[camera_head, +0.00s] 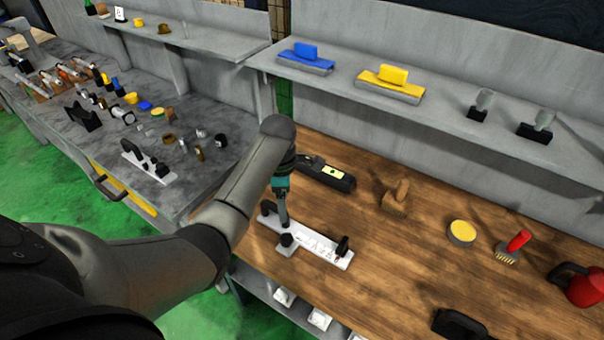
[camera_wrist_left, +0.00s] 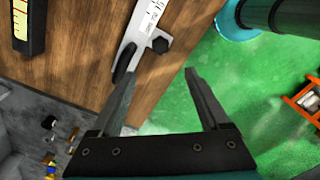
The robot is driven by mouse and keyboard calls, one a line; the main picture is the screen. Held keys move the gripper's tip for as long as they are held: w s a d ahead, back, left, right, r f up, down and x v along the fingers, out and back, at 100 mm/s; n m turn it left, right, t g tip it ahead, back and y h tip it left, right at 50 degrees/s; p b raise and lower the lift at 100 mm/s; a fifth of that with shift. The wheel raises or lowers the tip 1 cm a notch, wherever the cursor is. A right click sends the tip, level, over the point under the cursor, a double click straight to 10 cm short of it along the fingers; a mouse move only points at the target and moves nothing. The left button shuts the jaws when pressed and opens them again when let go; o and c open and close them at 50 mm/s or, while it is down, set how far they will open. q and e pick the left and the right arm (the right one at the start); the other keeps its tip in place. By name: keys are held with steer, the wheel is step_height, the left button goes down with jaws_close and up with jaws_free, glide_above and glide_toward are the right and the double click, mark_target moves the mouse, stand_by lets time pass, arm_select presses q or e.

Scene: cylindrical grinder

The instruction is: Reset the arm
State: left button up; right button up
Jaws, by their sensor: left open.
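My left arm comes in from the left in the head view and bends down over the wooden bench. My left gripper (camera_head: 284,218) points down beside a white plate tool with black knobs (camera_head: 318,243) near the bench's front edge. In the left wrist view the gripper (camera_wrist_left: 163,95) has its two fingers apart with nothing between them. The white plate tool (camera_wrist_left: 140,30) lies just beyond the left finger, with a black knob and handle on it. Whether the finger touches it cannot be told. My right gripper is not in view.
On the wooden bench (camera_head: 400,255) lie a black level (camera_head: 326,173), a wooden block (camera_head: 396,198), a yellow-topped tin (camera_head: 461,233) and a red-handled brush (camera_head: 514,246). A grey shelf (camera_head: 440,105) runs behind. A grey table (camera_head: 215,110) with several small parts adjoins at left.

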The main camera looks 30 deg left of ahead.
arm_select(q)
steer(key=s+d+r+m+t, duration=0.2)
steer(key=s+d+m, duration=0.4)
steer(key=s+m, duration=0.6)
steer(key=s+d+r+m+t, duration=0.2)
steer(key=s+d+m, duration=0.4)
steer(key=s+m, duration=0.65)
step_height(320, 180, down, 35)
steer(key=m+g+b, duration=0.2)
steer(key=b, duration=1)
steer(key=s+f+b, duration=0.4)
steer(key=s+f, duration=0.1)
steer(key=f, duration=0.3)
steer(key=s+a+f+b, duration=0.1)
steer(key=s+f+b, duration=0.2)
steer(key=s+f, duration=0.2)
steer(key=s+a+f+g+b, duration=0.1)
steer(key=s+f+b, duration=0.3)
steer(key=f, duration=0.7)
steer(key=shift+s+a+f+b, duration=0.2)
steer(key=shift+s+f+b, duration=0.15)
steer(key=shift+s, duration=0.5)
